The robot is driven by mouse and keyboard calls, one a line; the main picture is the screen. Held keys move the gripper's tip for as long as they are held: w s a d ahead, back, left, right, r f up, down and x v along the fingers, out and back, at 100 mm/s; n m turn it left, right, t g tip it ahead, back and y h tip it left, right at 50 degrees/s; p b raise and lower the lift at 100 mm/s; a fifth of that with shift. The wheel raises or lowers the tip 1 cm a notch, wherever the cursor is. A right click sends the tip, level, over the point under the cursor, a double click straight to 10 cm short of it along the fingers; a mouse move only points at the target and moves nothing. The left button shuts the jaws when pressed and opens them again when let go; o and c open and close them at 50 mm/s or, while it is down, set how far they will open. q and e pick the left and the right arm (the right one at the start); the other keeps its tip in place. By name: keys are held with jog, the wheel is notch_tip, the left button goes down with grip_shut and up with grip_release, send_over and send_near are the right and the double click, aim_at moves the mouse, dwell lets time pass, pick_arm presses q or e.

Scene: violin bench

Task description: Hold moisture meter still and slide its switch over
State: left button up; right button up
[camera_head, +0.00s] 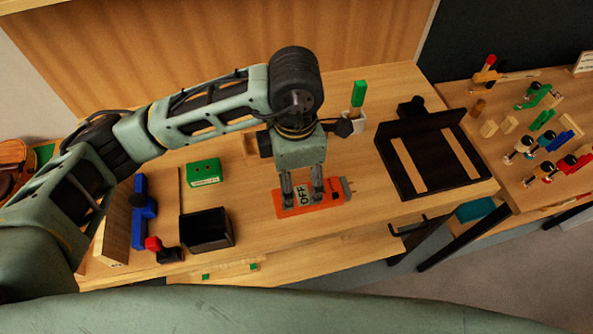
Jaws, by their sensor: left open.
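The moisture meter (331,197) is a flat orange body lying on the wooden bench near its front edge. A pale label on it reads OFF, and a grey end with small prongs points right. My left gripper (303,198) is directly above the meter, pointing down, with its two fingers apart. The fingertips are at or just over the meter, one on each side of the OFF label; I cannot tell whether they touch it. The switch itself is not clearly made out and may be hidden by the fingers. My right gripper is not in view.
A black open box (206,230), a green box (203,172) and a blue tool (144,211) lie left of the meter. A dark tray (431,155) with wooden strips stands right. A green-handled item sits in a white holder (354,120) behind. Bare bench surrounds the meter.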

aim_at(296, 196)
pick_arm(q)
notch_tip(296, 196, down, 7)
jog(key=shift+s+f+p, duration=0.15)
jog(key=shift+f+p, duration=0.05)
jog(key=shift+p, duration=0.65)
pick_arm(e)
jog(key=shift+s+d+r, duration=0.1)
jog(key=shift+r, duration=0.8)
pick_arm(q)
jog(key=shift+c, duration=0.4)
jog(key=c, duration=1.3)
jog(key=o, duration=0.7)
jog(key=c, duration=0.7)
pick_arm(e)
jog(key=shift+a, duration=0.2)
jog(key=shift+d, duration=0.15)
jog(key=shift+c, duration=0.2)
